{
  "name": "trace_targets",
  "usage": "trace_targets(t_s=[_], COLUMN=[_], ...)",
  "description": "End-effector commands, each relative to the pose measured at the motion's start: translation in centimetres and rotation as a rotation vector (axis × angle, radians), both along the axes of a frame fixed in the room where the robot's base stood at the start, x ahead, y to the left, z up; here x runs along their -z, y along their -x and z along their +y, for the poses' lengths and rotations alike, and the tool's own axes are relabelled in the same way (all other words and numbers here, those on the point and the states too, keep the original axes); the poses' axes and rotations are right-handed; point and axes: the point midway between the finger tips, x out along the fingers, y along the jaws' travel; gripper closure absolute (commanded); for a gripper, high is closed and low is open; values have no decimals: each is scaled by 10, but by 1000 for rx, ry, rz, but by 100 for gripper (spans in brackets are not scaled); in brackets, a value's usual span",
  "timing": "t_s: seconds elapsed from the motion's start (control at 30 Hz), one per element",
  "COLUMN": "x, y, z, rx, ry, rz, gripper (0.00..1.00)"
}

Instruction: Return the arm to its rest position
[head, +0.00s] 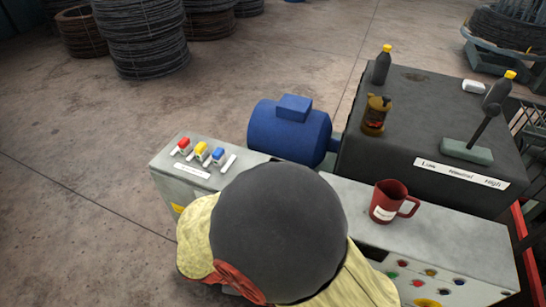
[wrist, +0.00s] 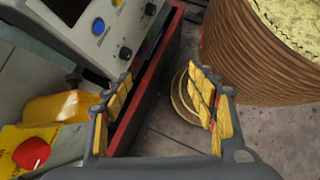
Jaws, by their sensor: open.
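My gripper (wrist: 162,76) shows in the wrist view with its two yellow-padded fingers spread wide apart. The gripper cannot be made out in the head view. There, a large dark round shape with pale yellow parts (head: 280,230) fills the lower middle and hides part of the console.
The grey console (head: 330,190) carries coloured switches (head: 202,152) and a red mug (head: 390,202). A blue motor (head: 290,132) and a dark box (head: 440,100) with bottles stand behind. In the wrist view, a ribbed drum (wrist: 262,55) is at right and a knobbed panel (wrist: 105,30) at upper left.

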Motion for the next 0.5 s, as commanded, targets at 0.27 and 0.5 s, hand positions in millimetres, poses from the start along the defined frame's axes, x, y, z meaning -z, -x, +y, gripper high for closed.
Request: trace_targets(t_s=[0.27, 0.5], x=[-49, -91], y=[0, -4], z=[-25, -52], rx=[535, 912], ry=[-329, -581], rz=[-181, -330], gripper=[42, 42])
